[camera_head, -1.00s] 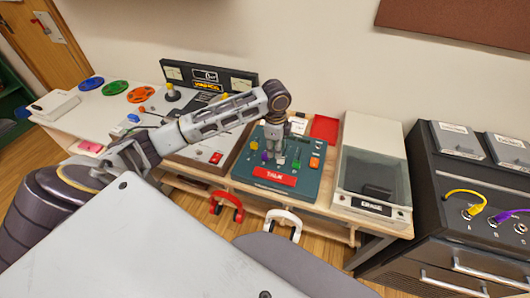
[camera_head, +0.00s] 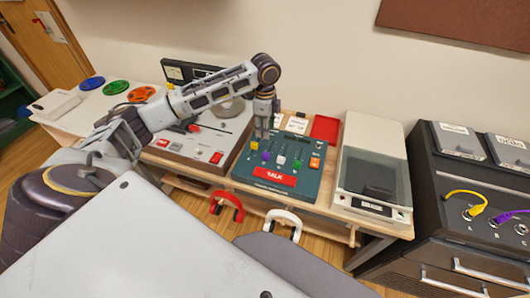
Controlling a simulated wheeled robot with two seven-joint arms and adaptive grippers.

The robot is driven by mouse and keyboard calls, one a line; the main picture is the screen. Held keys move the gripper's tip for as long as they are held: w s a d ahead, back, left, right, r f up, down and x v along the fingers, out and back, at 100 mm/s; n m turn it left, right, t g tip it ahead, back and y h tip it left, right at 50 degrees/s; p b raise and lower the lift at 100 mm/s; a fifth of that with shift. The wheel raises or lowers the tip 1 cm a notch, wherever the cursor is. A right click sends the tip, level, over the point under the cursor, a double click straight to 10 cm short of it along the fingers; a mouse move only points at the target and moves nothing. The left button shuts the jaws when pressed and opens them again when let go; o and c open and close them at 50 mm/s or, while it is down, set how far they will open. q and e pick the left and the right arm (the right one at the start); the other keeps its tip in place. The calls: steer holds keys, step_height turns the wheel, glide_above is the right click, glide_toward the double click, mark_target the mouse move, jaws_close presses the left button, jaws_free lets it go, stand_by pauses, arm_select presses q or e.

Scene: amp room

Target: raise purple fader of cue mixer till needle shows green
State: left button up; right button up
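The cue mixer (camera_head: 246,170) is a dark teal box with a red TALK button (camera_head: 275,177) at its front. Its fader knobs stand in a row: yellow (camera_head: 254,146), purple (camera_head: 266,155), white (camera_head: 281,160), green (camera_head: 297,163) and orange (camera_head: 314,162). My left gripper (camera_head: 262,135) points down over the mixer's back left part, just behind the purple knob in the picture. Contact cannot be told, and its finger gap is too small to judge. The arm and gripper cover part of the mixer's back. No needle is readable. My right gripper is out of view.
A tape machine (camera_head: 190,150) stands left of the mixer, below my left arm. A red tray (camera_head: 325,128) lies behind the mixer. A clear-lidded box (camera_head: 372,170) stands right. Red (camera_head: 228,207) and white (camera_head: 283,222) headphones hang at the table's front.

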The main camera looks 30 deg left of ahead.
mark_target(265, 153)
arm_select(q)
step_height(265, 153, down, 14)
steer(key=shift+r, duration=0.15)
stand_by(0.7)
jaws_close()
stand_by(0.3)
